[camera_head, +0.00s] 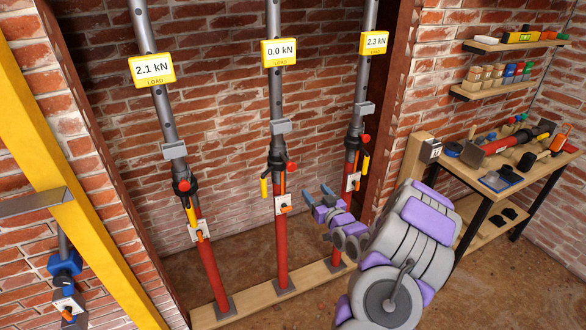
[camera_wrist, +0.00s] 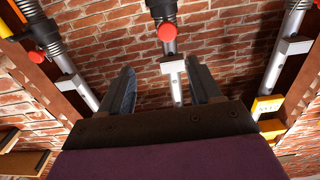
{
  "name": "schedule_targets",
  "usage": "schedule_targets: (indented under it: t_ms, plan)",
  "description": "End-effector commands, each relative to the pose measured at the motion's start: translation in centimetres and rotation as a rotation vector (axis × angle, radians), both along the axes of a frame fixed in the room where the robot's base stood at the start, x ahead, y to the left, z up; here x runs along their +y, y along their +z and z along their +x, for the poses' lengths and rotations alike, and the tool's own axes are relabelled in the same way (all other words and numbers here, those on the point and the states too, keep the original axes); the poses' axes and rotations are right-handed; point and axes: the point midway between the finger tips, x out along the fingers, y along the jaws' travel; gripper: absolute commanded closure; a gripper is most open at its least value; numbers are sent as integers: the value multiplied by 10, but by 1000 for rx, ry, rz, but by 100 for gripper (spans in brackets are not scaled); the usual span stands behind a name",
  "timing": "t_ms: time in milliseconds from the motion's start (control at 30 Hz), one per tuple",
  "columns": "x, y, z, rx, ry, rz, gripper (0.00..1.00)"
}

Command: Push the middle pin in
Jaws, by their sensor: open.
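Three steel props stand in a row, each with a grey upper tube and a red lower tube. The middle prop (camera_head: 282,245) reads 0.0 kN on its yellow load display (camera_head: 279,53). A red round knob (camera_head: 291,166), which looks like its pin's head, stands off to the right of the dark collar. In the wrist view that knob (camera_wrist: 167,32) is above the space between my fingers, apart from them. My gripper (camera_head: 318,191) is open and empty, between the middle and right props in the head view. In the wrist view its fingers (camera_wrist: 165,92) point toward the middle prop.
The left prop (camera_head: 210,265) reads 2.1 kN and the right prop (camera_head: 353,160) reads 2.3 kN. They stand on a wooden sill (camera_head: 255,296) before a brick wall. A yellow beam (camera_head: 75,200) slants at left. A workbench (camera_head: 510,165) with tools stands at right.

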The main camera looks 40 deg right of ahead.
Motion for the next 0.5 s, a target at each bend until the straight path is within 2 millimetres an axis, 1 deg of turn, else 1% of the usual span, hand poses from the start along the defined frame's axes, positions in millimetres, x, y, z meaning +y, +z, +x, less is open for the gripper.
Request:
schedule_targets:
  t_ms: [100, 267, 367, 500]
  plan:
    - [6, 2, 13, 2, 6, -7, 37]
    - [8, 3, 36, 4, 8, -10, 37]
    - [3, 5, 53, 0, 6, -13, 37]
    - [-7, 1, 75, 5, 6, -9, 37]
